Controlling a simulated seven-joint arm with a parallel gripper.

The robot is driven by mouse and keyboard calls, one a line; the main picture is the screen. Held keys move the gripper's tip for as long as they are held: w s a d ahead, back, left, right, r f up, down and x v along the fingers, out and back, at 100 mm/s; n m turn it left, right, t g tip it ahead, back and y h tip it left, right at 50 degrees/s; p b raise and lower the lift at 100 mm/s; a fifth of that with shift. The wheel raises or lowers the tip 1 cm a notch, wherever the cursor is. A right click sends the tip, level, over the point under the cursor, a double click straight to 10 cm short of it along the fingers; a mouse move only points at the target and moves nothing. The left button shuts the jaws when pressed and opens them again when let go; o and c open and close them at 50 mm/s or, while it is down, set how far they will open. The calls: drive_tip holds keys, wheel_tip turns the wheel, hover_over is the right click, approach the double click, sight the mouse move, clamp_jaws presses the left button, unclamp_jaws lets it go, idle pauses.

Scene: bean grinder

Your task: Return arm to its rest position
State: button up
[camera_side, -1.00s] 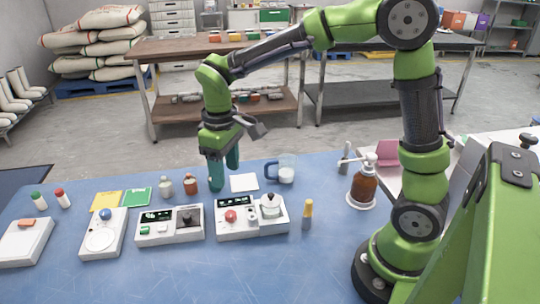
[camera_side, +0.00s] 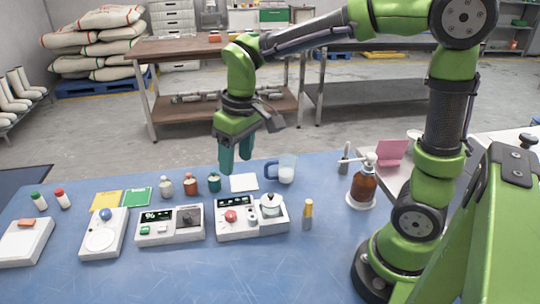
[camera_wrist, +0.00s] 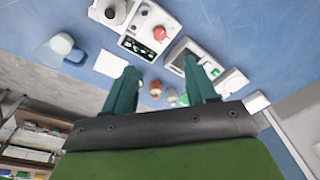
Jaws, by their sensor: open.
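My gripper (camera_side: 235,158) hangs above the far part of the blue table in the side view. Its two teal fingers point down, apart and empty. The fingers also show in the wrist view (camera_wrist: 160,88), with a clear gap between them. My gripper is above and slightly behind a small dark green bottle (camera_side: 214,183) and the white card (camera_side: 243,182), touching neither as far as I can see. The bean grinder is not clearly identifiable among the devices.
Several white devices line the table: one with a red knob and silver pot (camera_side: 252,217), one with a display (camera_side: 170,225), one with a blue knob (camera_side: 103,234). A blue-handled cup (camera_side: 283,169), small bottles and a brown pump bottle (camera_side: 363,183) stand nearby. The front of the table is clear.

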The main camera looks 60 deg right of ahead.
drive_tip(key=s+d+r+m+t, duration=0.1)
drive_tip(key=s+r+m+t, duration=0.1)
drive_tip(key=s, duration=0.3)
drive_tip(key=s+d+r+m+t+y, duration=0.1)
drive_tip(key=s+d+r+m+t, duration=0.1)
drive_tip(key=s+t, duration=0.2)
drive_tip(key=shift+s+d, duration=0.25)
drive_tip(key=shift+s, duration=1)
